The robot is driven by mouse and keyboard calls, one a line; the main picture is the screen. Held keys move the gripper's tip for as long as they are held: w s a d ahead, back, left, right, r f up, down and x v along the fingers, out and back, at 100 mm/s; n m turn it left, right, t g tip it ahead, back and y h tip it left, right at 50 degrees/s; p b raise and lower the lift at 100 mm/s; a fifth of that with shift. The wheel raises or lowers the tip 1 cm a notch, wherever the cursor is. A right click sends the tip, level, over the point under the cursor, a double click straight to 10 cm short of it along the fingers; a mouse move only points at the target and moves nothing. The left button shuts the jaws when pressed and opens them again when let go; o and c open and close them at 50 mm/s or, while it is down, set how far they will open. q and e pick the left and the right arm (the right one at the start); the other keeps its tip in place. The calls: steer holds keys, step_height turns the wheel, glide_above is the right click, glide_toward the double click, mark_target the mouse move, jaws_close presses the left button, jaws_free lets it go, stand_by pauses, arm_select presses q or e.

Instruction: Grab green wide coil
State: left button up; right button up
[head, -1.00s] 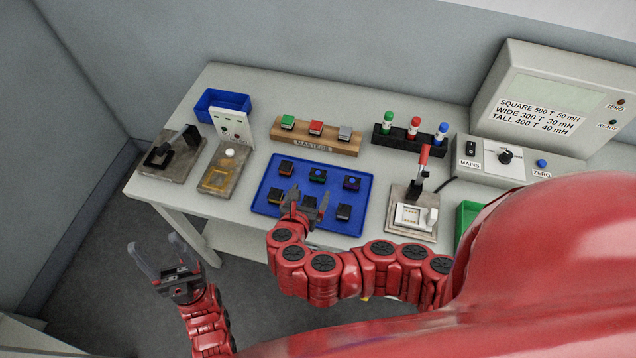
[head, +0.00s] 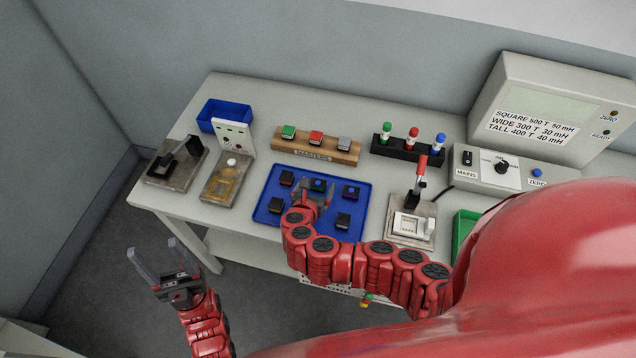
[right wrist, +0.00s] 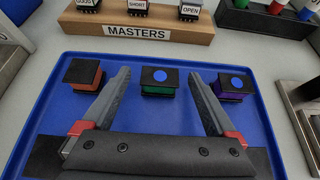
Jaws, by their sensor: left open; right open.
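A coil with a green body and a black top with a blue dot (right wrist: 160,81) sits in the back middle of the blue tray (right wrist: 45,110); its top also shows in the head view (head: 318,184). My right gripper (right wrist: 159,76) is open and empty, its fingers pointing at the green coil, with one fingertip on either side of it in the picture. I cannot tell whether they touch it. In the head view, the right gripper (head: 311,196) partly hides the tray's middle. My left gripper (head: 157,250) is open and empty, off the table's front left.
An orange-brown coil (right wrist: 82,74) stands left of the green one and a purple coil (right wrist: 236,86) with a blue dot right. Two dark coils (head: 275,205) (head: 343,221) sit nearer the front. The masters block (right wrist: 145,24) stands behind the tray. A lever fixture (head: 412,225) is at right.

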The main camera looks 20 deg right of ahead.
steer(key=c, duration=1.4)
steer(key=shift+c, duration=0.3)
